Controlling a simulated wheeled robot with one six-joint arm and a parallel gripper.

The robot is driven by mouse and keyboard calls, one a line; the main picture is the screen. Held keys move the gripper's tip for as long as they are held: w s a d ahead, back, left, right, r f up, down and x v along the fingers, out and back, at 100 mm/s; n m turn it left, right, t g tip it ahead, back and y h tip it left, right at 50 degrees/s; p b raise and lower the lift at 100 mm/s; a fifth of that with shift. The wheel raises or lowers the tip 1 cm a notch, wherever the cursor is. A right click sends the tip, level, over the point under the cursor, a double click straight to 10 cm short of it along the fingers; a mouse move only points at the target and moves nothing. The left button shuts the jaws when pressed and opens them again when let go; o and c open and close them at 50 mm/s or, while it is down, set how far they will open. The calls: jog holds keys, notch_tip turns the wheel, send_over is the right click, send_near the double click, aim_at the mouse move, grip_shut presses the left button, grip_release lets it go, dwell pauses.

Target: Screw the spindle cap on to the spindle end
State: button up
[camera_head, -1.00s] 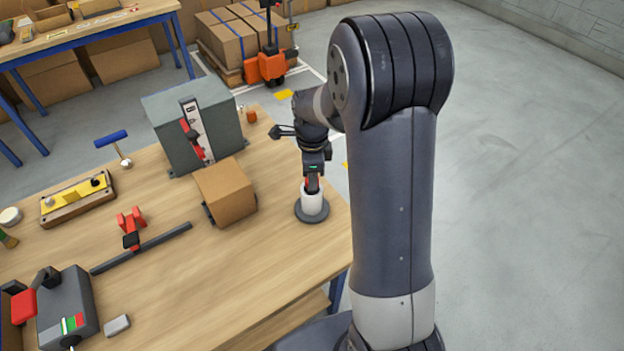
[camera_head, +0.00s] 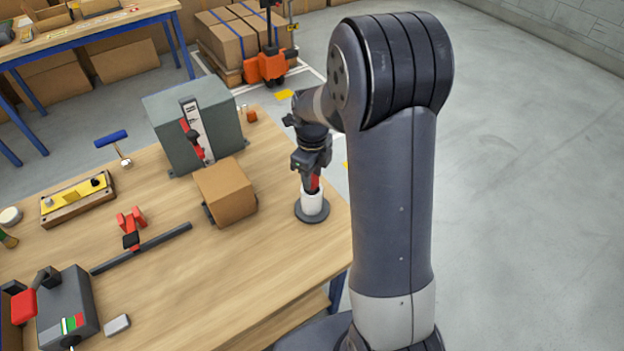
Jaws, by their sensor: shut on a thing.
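A white cylinder (camera_head: 312,204) stands upright on a dark round base (camera_head: 312,217) near the right edge of the wooden workbench. I take it for the spindle cap on the spindle end, but the seam between the two cannot be made out. My gripper (camera_head: 313,188) points down over it, with a red part showing at the fingers. The fingers are shut at the top of the white cylinder, and the contact is small and partly hidden. The thread is not visible.
A cardboard box (camera_head: 225,192) stands just left of my gripper, with a grey-green cabinet (camera_head: 198,118) behind it. A dark bar with a red clamp (camera_head: 133,228) lies further left. The bench (camera_head: 235,275) in front is clear.

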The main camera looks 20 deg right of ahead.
jog(key=m, duration=0.6)
jog(key=shift+m, duration=0.3)
jog(key=o, duration=0.8)
